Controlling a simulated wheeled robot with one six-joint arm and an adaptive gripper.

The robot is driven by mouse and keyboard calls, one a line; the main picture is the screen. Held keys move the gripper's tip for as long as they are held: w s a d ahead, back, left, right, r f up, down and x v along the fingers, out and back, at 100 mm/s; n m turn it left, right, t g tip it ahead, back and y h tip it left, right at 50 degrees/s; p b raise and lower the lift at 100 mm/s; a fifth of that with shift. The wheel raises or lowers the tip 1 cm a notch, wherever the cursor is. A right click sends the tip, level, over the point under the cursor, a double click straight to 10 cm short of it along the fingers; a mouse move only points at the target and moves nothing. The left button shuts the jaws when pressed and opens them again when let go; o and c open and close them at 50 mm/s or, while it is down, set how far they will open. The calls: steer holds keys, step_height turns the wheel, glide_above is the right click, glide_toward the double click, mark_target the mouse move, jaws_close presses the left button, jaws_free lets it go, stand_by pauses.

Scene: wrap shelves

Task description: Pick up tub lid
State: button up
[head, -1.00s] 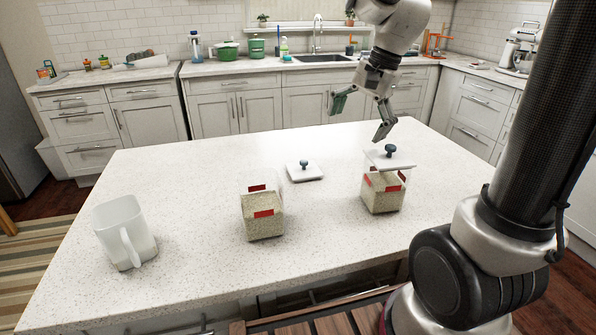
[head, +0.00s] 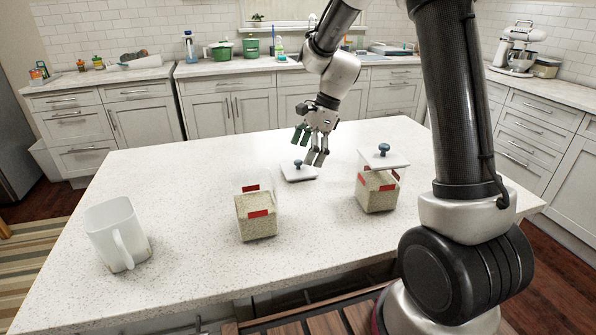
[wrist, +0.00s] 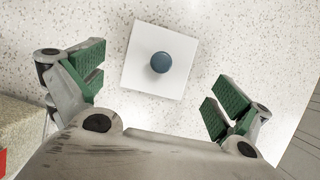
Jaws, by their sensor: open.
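A flat square white tub lid (head: 294,174) with a round blue knob (head: 298,163) lies on the speckled island top, behind and between the two tubs. My gripper (head: 308,152) hangs just above and slightly right of its knob, open and empty. In the wrist view the lid (wrist: 140,75) lies ahead of the green-padded jaws, with its knob (wrist: 161,62) above the middle of the gap. An open clear tub (head: 256,220) of pale grain with red labels stands in front of the loose lid. A second tub (head: 377,194) to the right carries another white lid (head: 372,161) with a blue knob.
A white pitcher (head: 117,235) stands at the island's left end. The island top (head: 190,200) is bare between the pitcher and the open tub. The back counter holds a green pot (head: 220,49) and other kitchen items.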

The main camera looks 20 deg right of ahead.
mark_target(301, 163)
steer(key=x, duration=0.3)
steer(key=shift+f, duration=0.3)
steer(key=shift+c, duration=0.4)
steer(key=shift+s, duration=0.1)
steer(key=c, duration=0.8)
